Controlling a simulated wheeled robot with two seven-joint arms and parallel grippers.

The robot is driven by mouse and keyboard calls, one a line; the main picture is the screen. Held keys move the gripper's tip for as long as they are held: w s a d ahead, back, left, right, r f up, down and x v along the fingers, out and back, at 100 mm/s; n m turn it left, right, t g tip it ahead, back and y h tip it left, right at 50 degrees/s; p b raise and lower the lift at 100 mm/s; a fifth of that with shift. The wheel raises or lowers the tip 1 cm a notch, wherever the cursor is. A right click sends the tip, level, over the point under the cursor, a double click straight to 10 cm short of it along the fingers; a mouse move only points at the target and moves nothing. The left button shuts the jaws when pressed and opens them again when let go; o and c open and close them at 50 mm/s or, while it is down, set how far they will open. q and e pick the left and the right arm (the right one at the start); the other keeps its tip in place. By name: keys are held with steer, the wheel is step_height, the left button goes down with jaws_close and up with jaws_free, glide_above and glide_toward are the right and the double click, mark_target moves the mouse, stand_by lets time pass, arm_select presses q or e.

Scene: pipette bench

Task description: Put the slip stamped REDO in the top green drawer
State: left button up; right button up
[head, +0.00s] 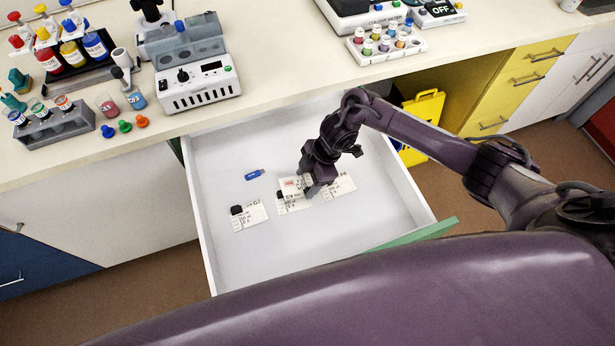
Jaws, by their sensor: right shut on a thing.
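The green-fronted drawer (235,265) is pulled open below the bench, and its white inside faces up. My right gripper (309,188) reaches down into it and is shut on a white slip with a red stamp (290,183); the stamp's letters are too small to read. The slip is at the drawer's middle, over or against another printed slip (294,206). Whether it touches the drawer floor I cannot tell. More printed slips lie at the left (249,216) and right (341,187). My left gripper is out of view.
A blue USB stick (255,174) lies at the drawer's back left. The bench top (290,70) carries bottle racks, a grey heating block (198,88) and a vial tray (385,48). A yellow floor sign (424,115) stands right of the drawer. The drawer's front left is clear.

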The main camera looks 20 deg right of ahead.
steer(key=shift+f, duration=0.1)
steer(key=shift+f, duration=0.15)
steer(key=o, duration=1)
steer(key=shift+o, duration=0.2)
steer(key=shift+d+b, duration=0.1)
steer(key=shift+b, duration=0.3)
steer(key=b+v, duration=0.1)
steer(key=v, duration=0.7)
steer(key=shift+w, duration=0.25)
